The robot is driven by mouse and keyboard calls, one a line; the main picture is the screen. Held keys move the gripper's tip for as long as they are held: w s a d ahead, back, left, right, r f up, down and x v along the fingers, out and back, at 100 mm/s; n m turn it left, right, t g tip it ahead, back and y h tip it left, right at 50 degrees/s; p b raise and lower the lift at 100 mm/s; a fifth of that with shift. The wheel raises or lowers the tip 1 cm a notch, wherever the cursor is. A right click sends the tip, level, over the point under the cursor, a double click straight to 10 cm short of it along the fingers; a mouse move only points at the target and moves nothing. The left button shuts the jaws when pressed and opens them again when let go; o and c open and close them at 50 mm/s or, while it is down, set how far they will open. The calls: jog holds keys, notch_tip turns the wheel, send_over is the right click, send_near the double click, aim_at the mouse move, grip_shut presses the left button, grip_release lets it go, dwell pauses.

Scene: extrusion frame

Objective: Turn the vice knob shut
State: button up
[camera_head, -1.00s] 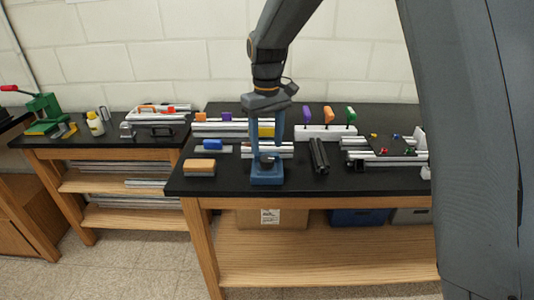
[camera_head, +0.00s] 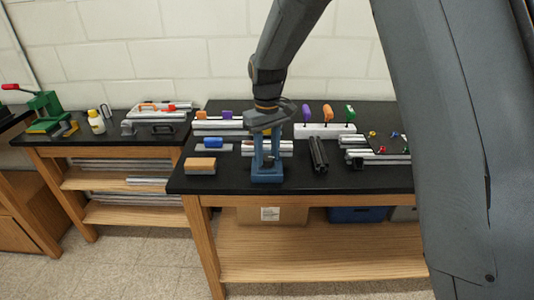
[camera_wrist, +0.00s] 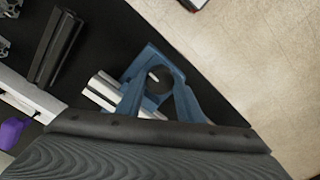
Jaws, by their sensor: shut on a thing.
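The blue vice (camera_head: 267,177) stands at the front edge of the black bench top, left of the black rails. It also shows in the wrist view (camera_wrist: 150,58), with its dark round knob (camera_wrist: 159,77) between my fingers. My gripper (camera_head: 267,156) points straight down over the vice. Its blue fingers are shut on the knob, one on each side. In the head view the fingers and the vice, both blue, hide most of the knob.
An orange-topped block (camera_head: 200,165) and a blue-handled tool (camera_head: 213,144) lie left of the vice. Black rails (camera_head: 318,154) lie close on its right. Silver extrusions (camera_head: 253,148) lie just behind. A white holder (camera_head: 325,130) with coloured handles stands farther back.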

aim_at(267, 157)
jog(key=shift+m+p, duration=0.3)
jog(key=shift+m, duration=1.1)
jog(key=o, duration=1.1)
jog(key=shift+a, duration=0.1)
jog(key=shift+c, duration=0.2)
jog(key=shift+r, duration=0.15)
notch_tip(267, 157, up, 8)
jog(key=shift+f+b, duration=0.2)
jog(key=shift+b, duration=0.95)
